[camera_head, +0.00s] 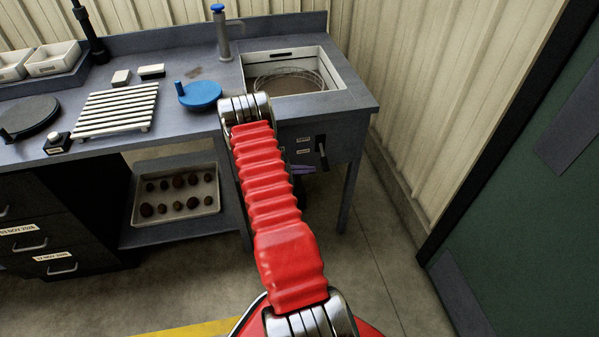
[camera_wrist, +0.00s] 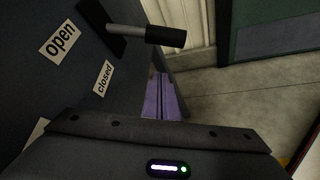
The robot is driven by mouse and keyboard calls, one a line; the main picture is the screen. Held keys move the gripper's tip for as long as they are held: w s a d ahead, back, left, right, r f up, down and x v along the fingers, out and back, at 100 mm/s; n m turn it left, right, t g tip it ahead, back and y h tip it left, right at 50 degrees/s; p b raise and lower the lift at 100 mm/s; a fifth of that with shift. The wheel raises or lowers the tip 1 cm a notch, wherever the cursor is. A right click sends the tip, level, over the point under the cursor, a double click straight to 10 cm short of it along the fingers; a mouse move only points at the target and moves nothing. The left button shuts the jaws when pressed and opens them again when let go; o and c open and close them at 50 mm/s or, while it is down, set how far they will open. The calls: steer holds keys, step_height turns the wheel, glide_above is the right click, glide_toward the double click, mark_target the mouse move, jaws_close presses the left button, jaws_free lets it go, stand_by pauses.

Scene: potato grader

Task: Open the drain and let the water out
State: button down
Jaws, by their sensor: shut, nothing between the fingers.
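The drain lever, with a black grip (camera_head: 321,150), is on the bench's front below the sink (camera_head: 340,80). In the wrist view its black grip (camera_wrist: 165,37) sticks out on a metal shaft, near an "open" label (camera_wrist: 62,38) and a "closed" label (camera_wrist: 103,79). I cannot tell which label it is set to. The sink holds a wire ring or basket over a brownish bottom; the water level cannot be made out. My gripper (camera_wrist: 161,85) has purple fingers, shut and empty, apart from the lever. In the head view its purple part (camera_head: 303,169) shows below the labels, left of the lever.
A bench leg (camera_head: 348,195) stands right of the lever. A tap (camera_head: 221,35), a blue disc (camera_head: 200,94) and a white slatted rack (camera_head: 115,107) are on the bench. A crate of potatoes (camera_head: 175,221) is on the lower shelf. The floor to the right is clear.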

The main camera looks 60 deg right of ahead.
mark_target(324, 158)
steer(key=s+r, duration=0.1)
steer(key=s+d+r, duration=0.1)
steer(key=s, duration=0.1)
steer(key=shift+r, duration=0.15)
stand_by(0.5)
steer(key=shift+w, duration=0.1)
